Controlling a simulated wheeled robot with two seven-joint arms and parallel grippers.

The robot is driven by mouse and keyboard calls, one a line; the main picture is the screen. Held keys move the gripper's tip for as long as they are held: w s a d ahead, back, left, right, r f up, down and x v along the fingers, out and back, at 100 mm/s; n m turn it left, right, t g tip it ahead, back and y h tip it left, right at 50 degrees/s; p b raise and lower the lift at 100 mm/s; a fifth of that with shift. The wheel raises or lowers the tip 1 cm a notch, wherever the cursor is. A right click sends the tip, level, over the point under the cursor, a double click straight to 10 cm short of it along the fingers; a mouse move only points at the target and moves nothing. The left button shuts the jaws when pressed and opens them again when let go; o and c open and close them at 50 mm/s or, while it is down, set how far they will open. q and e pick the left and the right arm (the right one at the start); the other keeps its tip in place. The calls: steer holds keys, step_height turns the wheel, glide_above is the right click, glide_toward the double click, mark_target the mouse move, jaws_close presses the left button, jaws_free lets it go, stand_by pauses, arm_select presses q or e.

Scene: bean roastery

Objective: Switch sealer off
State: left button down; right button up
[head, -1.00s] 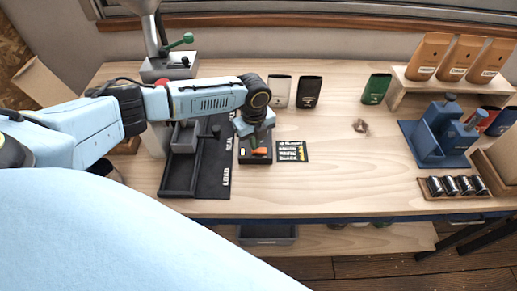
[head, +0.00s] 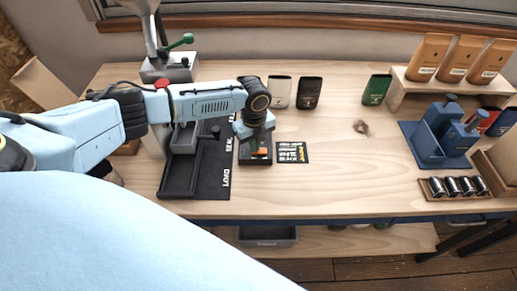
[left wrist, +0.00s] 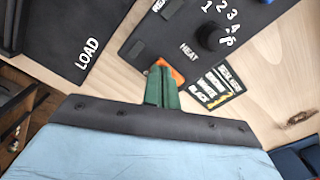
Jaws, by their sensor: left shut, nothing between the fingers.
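The sealer's dark control box (head: 255,158) sits on the bench beside the black mat. Its orange switch (head: 262,151) shows just by my left gripper (head: 255,146), which points down over the box. In the left wrist view the green fingers (left wrist: 162,72) are shut with nothing between them, and their tips are right beside the orange switch (left wrist: 176,75). The fingers hide part of the switch, so I cannot tell its position or whether they touch it. A black heat knob (left wrist: 214,37) with numbers is farther up the panel. My right gripper is not in view.
A black label card (head: 292,152) lies right of the box. The mat (head: 215,180) and a grey sealer part (head: 184,138) lie left. Dark and white bags (head: 309,92) stand behind. A blue stand (head: 437,140) is at right; the middle bench is clear.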

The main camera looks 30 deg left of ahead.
arm_select(q)
steer(key=shift+r+p, duration=3.3)
steer(key=shift+r, duration=0.15)
steer(key=shift+f, duration=0.1)
